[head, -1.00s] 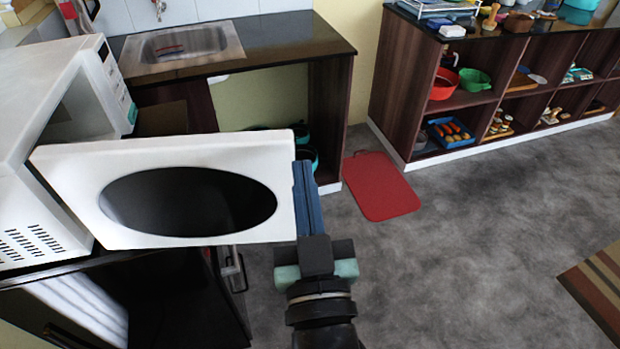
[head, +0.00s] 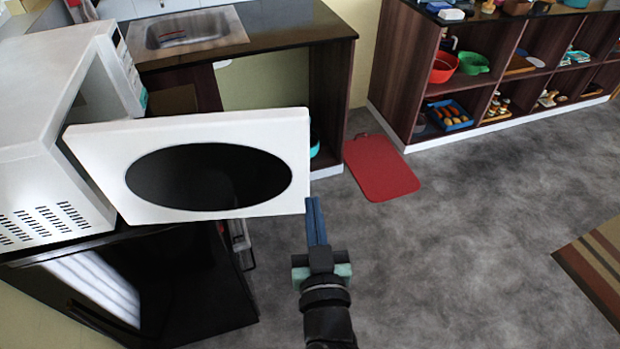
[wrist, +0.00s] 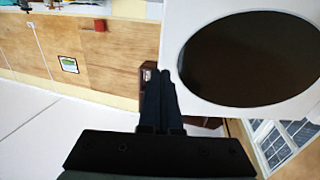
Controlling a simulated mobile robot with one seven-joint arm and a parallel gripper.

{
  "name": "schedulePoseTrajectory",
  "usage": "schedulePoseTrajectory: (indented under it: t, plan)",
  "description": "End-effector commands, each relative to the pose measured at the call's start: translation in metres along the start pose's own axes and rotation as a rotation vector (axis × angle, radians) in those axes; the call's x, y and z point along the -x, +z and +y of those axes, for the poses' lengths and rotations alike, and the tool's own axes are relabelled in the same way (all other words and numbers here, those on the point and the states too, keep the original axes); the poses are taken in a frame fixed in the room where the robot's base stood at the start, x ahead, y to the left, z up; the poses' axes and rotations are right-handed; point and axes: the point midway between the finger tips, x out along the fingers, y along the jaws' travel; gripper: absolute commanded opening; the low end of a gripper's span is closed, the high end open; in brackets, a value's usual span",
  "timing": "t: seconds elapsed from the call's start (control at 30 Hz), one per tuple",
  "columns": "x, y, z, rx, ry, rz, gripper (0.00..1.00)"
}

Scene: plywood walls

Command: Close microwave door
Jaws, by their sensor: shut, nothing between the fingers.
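The white microwave (head: 40,140) stands at the left on top of a black appliance. Its white door (head: 100,150), with a dark oval window (head: 208,177), stands wide open and reaches out to the right. My gripper (head: 314,202) is shut and empty, with its blue fingers close to the door's lower right corner; I cannot tell whether they touch. In the wrist view the shut fingers (wrist: 160,80) are beside the edge of the door (wrist: 178,30), whose oval window fills the upper right.
A black appliance (head: 170,290) is under the microwave. A sink counter (head: 290,30) is behind the door. A red board (head: 380,168) lies on the floor, and a shelf unit (head: 395,75) stands at the back right.

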Motion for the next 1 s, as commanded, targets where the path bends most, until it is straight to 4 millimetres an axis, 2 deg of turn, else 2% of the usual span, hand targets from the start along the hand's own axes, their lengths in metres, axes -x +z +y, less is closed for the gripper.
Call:
schedulePoseTrajectory:
  t: [0.1, 0.33, 1.0]
  plan:
    - [-0.022, -0.004, -0.001, -0.001, -0.001, 0.002, 0.00]
    - [-0.048, -0.001, -0.001, -0.001, -0.001, 0.001, 0.00]
    - [-0.058, 0.002, 0.000, 0.000, -0.009, 0.002, 0.00]
